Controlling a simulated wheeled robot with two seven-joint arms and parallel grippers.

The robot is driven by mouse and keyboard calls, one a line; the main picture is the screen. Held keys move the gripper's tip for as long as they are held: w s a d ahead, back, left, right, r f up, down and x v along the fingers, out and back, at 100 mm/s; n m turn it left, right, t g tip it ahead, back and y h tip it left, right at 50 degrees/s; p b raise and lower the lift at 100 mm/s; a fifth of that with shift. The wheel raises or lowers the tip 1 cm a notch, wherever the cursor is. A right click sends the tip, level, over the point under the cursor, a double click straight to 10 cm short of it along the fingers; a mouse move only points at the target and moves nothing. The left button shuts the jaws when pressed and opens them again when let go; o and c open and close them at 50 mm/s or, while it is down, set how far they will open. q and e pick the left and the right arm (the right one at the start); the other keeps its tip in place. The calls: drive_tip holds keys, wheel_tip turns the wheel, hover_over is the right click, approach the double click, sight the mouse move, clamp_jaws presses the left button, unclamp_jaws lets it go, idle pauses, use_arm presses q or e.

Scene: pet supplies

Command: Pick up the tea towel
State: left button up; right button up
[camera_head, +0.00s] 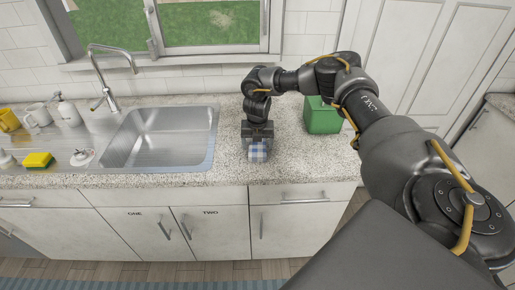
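A small blue-and-white checked cloth, the tea towel (259,152), shows on the counter just right of the sink, near the front edge. My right gripper (258,139) points down right over it, and its lower end hides the towel's far part. I cannot tell whether the fingers are open or shut on the cloth. My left gripper is not in view.
A steel sink (200,150) with a tap (108,80) lies left of the gripper. A green box (322,116) stands to the right behind my arm. A yellow sponge (38,160), a soap dispenser (67,110) and mugs (38,114) stand at the far left. The counter (315,158) right of the towel is clear.

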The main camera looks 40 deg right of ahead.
drive_tip(key=c, duration=0.8)
drive_tip(key=shift+c, duration=0.3)
drive_tip(key=shift+r, duration=0.1)
drive_tip(key=shift+r, duration=0.55)
drive_tip(key=s+a+r+b, duration=0.2)
drive_tip(key=s+a+r, duration=0.3)
drive_tip(key=s+r, duration=0.6)
drive_tip(key=shift+s+r, duration=0.4)
drive_tip(key=shift+s, duration=0.6)
drive_tip(key=shift+a, duration=0.1)
